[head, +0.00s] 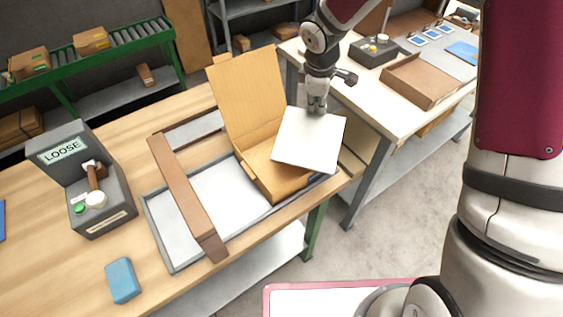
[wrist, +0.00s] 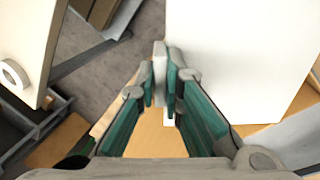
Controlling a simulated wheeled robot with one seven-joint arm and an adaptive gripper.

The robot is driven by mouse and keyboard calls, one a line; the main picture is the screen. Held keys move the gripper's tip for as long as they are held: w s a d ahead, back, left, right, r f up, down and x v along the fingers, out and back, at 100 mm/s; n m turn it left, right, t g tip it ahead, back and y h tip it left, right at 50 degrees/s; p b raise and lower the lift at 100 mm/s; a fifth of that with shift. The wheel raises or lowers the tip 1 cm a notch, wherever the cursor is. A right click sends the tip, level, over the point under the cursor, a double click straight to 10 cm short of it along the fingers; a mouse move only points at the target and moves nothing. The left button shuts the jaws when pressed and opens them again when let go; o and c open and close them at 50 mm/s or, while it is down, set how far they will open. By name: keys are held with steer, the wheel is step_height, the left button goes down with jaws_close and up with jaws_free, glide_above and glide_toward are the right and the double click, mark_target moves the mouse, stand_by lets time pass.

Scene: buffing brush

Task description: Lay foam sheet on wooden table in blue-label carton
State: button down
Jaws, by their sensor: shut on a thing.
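A flat white foam sheet (head: 311,140) is held at its far edge by my gripper (head: 317,106), which is shut on it. In the head view the sheet overlaps the right part of an open cardboard carton (head: 275,184) and hides some of its inside. I cannot tell whether sheet and carton touch. The carton's tall flap (head: 247,95) stands up at the back. No blue label shows on it. In the wrist view the sheet (wrist: 240,60) extends right from my fingertips (wrist: 166,80), and tan cardboard shows below. The carton is on the wooden table (head: 110,130).
A grey tray (head: 178,262) lies under the carton, with a brown bar (head: 187,195) across it at left. A grey LOOSE station (head: 85,190) and a blue block (head: 123,280) stand further left. A second table (head: 380,115) holds a brown tray (head: 420,82) at right.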

steer(key=a+r+n+t+y, duration=0.2)
steer(key=a+r+n+y, duration=0.1)
steer(key=a+n, duration=0.85)
step_height(320, 180, down, 9)
steer(key=a+m+y+b, duration=0.1)
steer(key=a, duration=0.1)
steer(key=shift+s+f, duration=0.15)
steer(key=shift+a, duration=0.1)
steer(key=c, duration=1.7)
jaws_free()
steer(key=shift+f, duration=0.1)
steer(key=p+v, duration=0.2)
steer(key=v, duration=1)
steer(key=shift+w+r, duration=0.2)
steer(key=shift+r, duration=0.05)
